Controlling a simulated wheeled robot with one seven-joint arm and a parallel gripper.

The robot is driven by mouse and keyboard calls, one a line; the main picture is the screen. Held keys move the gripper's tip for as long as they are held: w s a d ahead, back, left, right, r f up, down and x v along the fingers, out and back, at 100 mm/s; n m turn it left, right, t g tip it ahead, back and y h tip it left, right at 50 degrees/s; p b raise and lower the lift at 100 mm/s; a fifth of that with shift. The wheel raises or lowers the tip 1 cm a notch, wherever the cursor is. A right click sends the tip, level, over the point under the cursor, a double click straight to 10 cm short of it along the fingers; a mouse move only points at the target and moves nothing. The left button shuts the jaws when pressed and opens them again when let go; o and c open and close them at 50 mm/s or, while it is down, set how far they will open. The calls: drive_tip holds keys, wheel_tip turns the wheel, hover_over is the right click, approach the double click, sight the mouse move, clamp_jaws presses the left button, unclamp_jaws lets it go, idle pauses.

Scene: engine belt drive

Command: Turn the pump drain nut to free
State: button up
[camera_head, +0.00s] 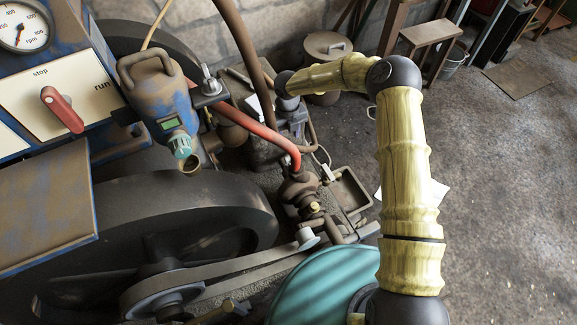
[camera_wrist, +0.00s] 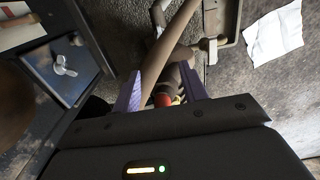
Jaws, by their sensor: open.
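The pump (camera_head: 300,190) stands below the end of the red pipe (camera_head: 262,130) in the head view. A brass-coloured nut (camera_head: 313,208) shows low on it; I cannot tell for sure that this is the drain nut. My gripper (camera_wrist: 160,92) is open in the wrist view, with its purple fingers spread. A red part (camera_wrist: 162,100) and a small yellowish part show between and beyond the fingers, partly hidden by the gripper body. I cannot tell whether the fingers touch them.
A brown hose (camera_head: 245,50) runs down close to my wrist. A wing nut (camera_head: 210,82) stands beside the blue lamp-like device (camera_head: 160,95). A metal tray (camera_head: 350,192), a belt (camera_head: 250,275) and a large flywheel (camera_head: 190,215) lie around the pump. Open floor (camera_head: 500,200) lies right.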

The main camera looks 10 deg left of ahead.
sight(288, 162)
wheel_tip(288, 162, down, 17)
drive_tip(key=b, duration=0.5)
drive_tip(key=shift+f, duration=0.15)
drive_tip(key=shift+c, duration=0.4)
clamp_jaws()
